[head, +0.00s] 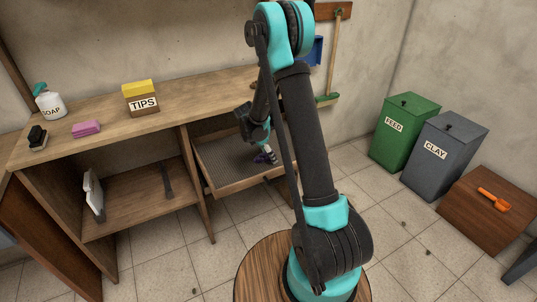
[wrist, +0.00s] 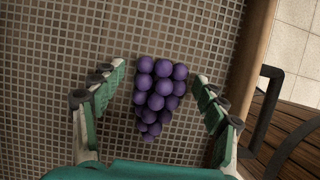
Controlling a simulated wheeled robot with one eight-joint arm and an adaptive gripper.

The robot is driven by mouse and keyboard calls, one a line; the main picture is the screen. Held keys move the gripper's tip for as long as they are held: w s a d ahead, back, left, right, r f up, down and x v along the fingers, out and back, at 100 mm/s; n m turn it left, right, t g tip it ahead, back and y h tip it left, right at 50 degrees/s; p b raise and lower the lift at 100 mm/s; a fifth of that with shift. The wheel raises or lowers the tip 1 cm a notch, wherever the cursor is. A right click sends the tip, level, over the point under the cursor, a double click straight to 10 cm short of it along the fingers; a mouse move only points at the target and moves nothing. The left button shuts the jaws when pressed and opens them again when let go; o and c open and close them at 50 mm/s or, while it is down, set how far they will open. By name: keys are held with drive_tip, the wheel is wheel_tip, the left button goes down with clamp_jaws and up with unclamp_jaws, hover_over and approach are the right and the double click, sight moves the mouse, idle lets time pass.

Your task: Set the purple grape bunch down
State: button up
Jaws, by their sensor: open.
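The purple grape bunch (wrist: 160,95) lies on the perforated grey liner of the open drawer (wrist: 55,40) in the wrist view. My gripper (wrist: 162,78) is open, with one finger on each side of the bunch and a visible gap on both sides. In the head view the gripper (head: 265,152) reaches down into the drawer (head: 241,184), and a small bit of the purple bunch (head: 262,159) shows beside the fingers. The rest of the bunch is hidden there by my gripper and arm.
The drawer juts from a wooden workbench (head: 110,115). On the bench are a soap bottle (head: 50,104), a black brush (head: 38,137), a pink sponge (head: 87,128) and a TIPS box (head: 142,101). FEED (head: 405,130) and CLAY (head: 443,155) bins stand right. The drawer liner around the bunch is clear.

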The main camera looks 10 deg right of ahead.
sight(260, 157)
drive_tip(key=shift+r, duration=0.1)
drive_tip(key=v, duration=1.2)
drive_tip(key=s+d+m+t+y, duration=0.1)
drive_tip(key=s+d+m+y, duration=0.1)
drive_tip(key=s+m, duration=0.8)
drive_tip(key=s+d+m+t+y, duration=0.1)
drive_tip(key=s+d+m, duration=0.4)
drive_tip(key=s+m, duration=0.6)
drive_tip(key=s+y, duration=0.1)
drive_tip(key=s, duration=0.7)
drive_tip(key=shift+m+t, duration=0.3)
drive_tip(key=shift+t, duration=0.1)
drive_tip(key=shift+d, duration=0.1)
